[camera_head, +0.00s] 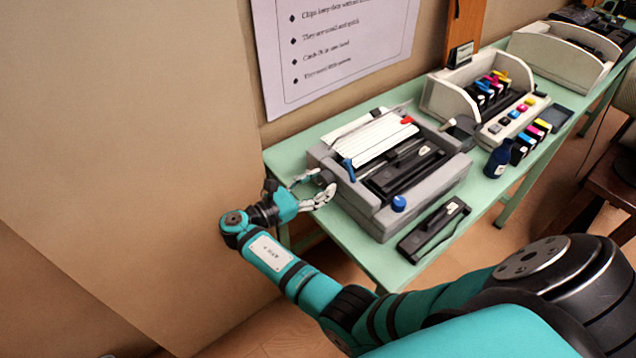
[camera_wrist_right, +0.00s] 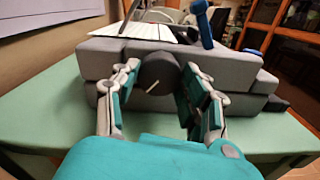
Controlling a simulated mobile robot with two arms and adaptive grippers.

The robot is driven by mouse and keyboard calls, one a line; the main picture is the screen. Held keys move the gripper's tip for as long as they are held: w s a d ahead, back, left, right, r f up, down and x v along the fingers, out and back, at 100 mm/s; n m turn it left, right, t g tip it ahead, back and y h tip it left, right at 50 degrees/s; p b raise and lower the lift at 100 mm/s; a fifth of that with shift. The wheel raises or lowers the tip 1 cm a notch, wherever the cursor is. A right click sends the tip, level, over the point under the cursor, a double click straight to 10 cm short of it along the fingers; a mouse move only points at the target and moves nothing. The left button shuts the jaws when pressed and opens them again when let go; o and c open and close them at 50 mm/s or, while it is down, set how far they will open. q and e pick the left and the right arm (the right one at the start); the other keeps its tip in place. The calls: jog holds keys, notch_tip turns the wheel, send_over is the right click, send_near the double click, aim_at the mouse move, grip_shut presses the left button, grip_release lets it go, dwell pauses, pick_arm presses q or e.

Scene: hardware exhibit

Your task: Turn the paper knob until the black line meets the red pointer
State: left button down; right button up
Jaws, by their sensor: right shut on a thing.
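A dark grey round knob (camera_wrist_right: 156,68) sticks out of the side of a grey printer (camera_wrist_right: 100,62) in the right wrist view. A short pale line (camera_wrist_right: 153,86) shows on its face, tilted and low; I see no black line. My right gripper (camera_wrist_right: 160,78) has a finger on each side of the knob and is shut on it. In the head view the right gripper (camera_head: 326,190) is at the left end of the printer (camera_head: 375,222) and hides the knob. A small red piece (camera_head: 407,119) is on the printer's top; I cannot tell if it is the pointer. My left gripper is not in view.
White sheets (camera_head: 375,138) lie in the printer's back. A blue lever (camera_head: 349,171) rises near the gripper, and a blue button (camera_head: 398,203) is at the front. A black cartridge unit (camera_head: 433,228) and a dark blue bottle (camera_head: 498,160) stand on the green table (camera_head: 300,150).

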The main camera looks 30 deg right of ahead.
jog(key=shift+r+n+p, duration=0.2)
jog(key=shift+n+p, duration=0.3)
jog(key=shift+p, duration=0.15)
jog(key=n+p, duration=0.3)
jog(key=shift+w+r+p, duration=0.1)
jog(key=shift+p, duration=0.25)
jog(key=shift+n+p, duration=0.7)
jog(key=shift+n, duration=0.4)
jog(key=n+p, duration=0.1)
jog(key=n, duration=0.2)
jog(key=shift+n+p, duration=0.3)
jog(key=shift+p, duration=0.1)
jog(key=shift+f+n+p, duration=0.25)
jog(key=shift+n+p, duration=0.3)
jog(key=shift+n, duration=1.25)
jog(key=shift+w, duration=0.1)
jog(key=o, duration=1.2)
jog(key=shift+d+f, duration=0.1)
